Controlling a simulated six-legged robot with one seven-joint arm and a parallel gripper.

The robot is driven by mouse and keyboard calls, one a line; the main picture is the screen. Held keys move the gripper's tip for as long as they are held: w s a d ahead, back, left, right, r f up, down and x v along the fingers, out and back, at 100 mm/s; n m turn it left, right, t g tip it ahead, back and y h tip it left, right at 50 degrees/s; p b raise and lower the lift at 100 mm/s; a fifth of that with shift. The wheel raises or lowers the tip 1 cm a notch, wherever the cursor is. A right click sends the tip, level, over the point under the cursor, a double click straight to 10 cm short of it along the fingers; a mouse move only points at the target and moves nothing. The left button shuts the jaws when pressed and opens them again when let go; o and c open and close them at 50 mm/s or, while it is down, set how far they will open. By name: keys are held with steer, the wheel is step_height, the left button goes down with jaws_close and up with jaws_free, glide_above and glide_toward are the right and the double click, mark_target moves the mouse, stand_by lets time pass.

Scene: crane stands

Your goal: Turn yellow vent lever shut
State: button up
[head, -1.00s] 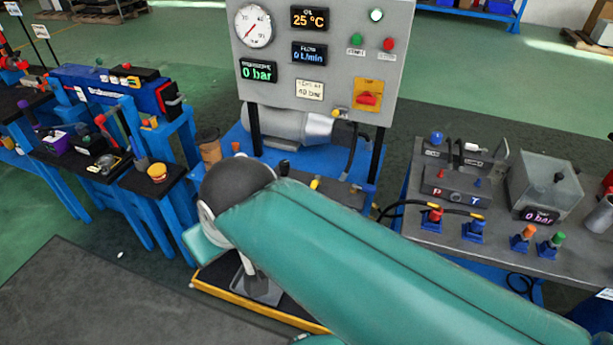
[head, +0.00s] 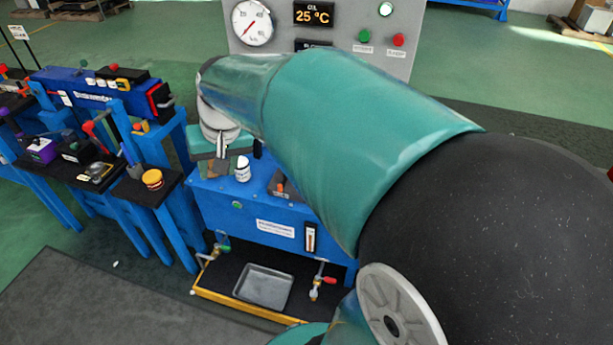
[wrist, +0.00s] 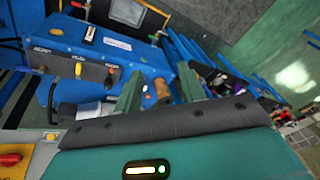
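A small yellow lever or knob (wrist: 78,69) shows on the blue tank (wrist: 85,50) in the wrist view, left of my gripper. I cannot tell for certain that it is the vent lever, or how far it is turned. My gripper (wrist: 160,68) is open, with its two green fingers apart and nothing held. A brown cylinder (wrist: 159,91) shows between the fingers, apparently beyond them. In the head view my gripper (head: 219,158) is over the left end of the blue tank (head: 215,205), and my arm hides much of the tank top.
An orange-black knob (wrist: 111,73) is beside the yellow one. A white bottle (head: 243,169) stands on the tank. Red-handled (head: 329,280) and green-handled (head: 222,248) valves flank a metal tray (head: 264,287) below. The grey gauge panel (head: 345,35) rises behind. A cluttered blue bench (head: 105,95) is left.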

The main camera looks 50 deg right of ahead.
steer(key=w+d+f+m+g, duration=0.1)
steer(key=w+d+f+m, duration=0.2)
steer(key=d, duration=0.6)
steer(key=w+d+f+m+g, duration=0.1)
steer(key=w+d+f+m, duration=0.1)
steer(key=d+f, duration=0.6)
steer(key=s+d+f+m+g, duration=0.15)
steer(key=d+f, duration=0.35)
steer(key=d, duration=0.5)
steer(key=s+d+f+m, duration=0.2)
steer(key=d+f, duration=0.4)
steer(key=d, duration=0.3)
steer(key=shift+h, duration=0.3)
steer(key=f, duration=1.3)
steer(key=shift+w+d, duration=0.15)
steer(key=shift+w, duration=0.05)
jaws_close()
